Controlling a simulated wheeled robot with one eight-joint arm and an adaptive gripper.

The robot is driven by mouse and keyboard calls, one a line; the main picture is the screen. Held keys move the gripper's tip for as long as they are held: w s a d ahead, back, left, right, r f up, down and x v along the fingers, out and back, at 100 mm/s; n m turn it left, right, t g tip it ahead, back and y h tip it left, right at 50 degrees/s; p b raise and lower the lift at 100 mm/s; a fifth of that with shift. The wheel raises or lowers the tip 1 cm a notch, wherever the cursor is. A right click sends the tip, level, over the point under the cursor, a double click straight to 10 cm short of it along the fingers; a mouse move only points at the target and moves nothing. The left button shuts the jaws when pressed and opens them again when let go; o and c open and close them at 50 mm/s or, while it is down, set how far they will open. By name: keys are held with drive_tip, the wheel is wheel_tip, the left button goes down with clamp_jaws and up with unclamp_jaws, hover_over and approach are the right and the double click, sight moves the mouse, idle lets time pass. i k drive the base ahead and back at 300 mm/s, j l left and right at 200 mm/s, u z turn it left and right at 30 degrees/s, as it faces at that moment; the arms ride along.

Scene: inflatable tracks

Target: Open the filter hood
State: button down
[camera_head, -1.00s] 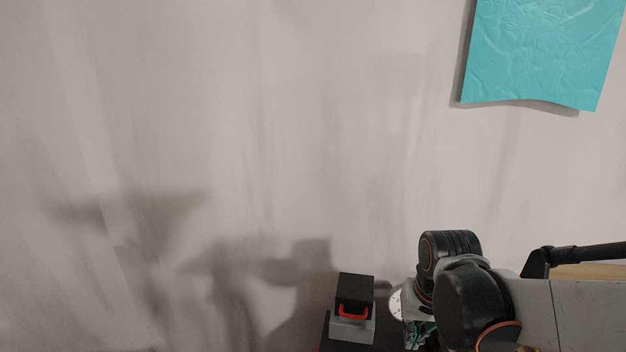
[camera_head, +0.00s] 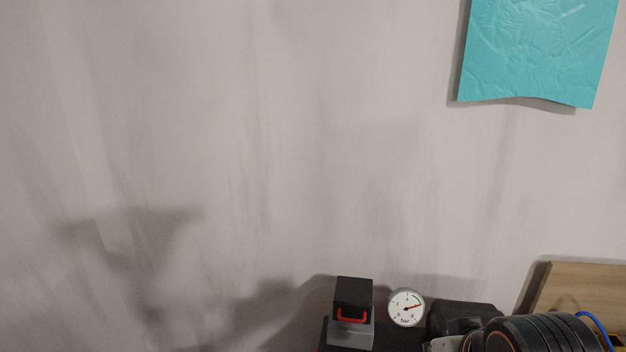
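A small box with a black hood (camera_head: 354,291) and a red handle (camera_head: 352,314) stands at the bottom centre of the head view, on a grey base (camera_head: 350,334). This appears to be the filter hood, and it looks closed. My arm shows at the bottom right, with dark rounded links. My gripper's fingers cannot be made out; they are outside the picture or hidden behind the arm links.
A round white pressure gauge (camera_head: 406,308) marked "bar" is just right of the hood. A wooden board (camera_head: 580,292) leans at the right, with a blue cable (camera_head: 596,326) in front. A teal sheet (camera_head: 537,50) hangs on the grey wall (camera_head: 230,130).

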sight(353, 299)
drive_tip(key=k+j+z, duration=0.1)
drive_tip(key=z, duration=0.15)
drive_tip(key=k+z, duration=0.3)
drive_tip(key=l+z, duration=0.15)
drive_tip(key=z, duration=0.15)
drive_tip(key=k, duration=0.05)
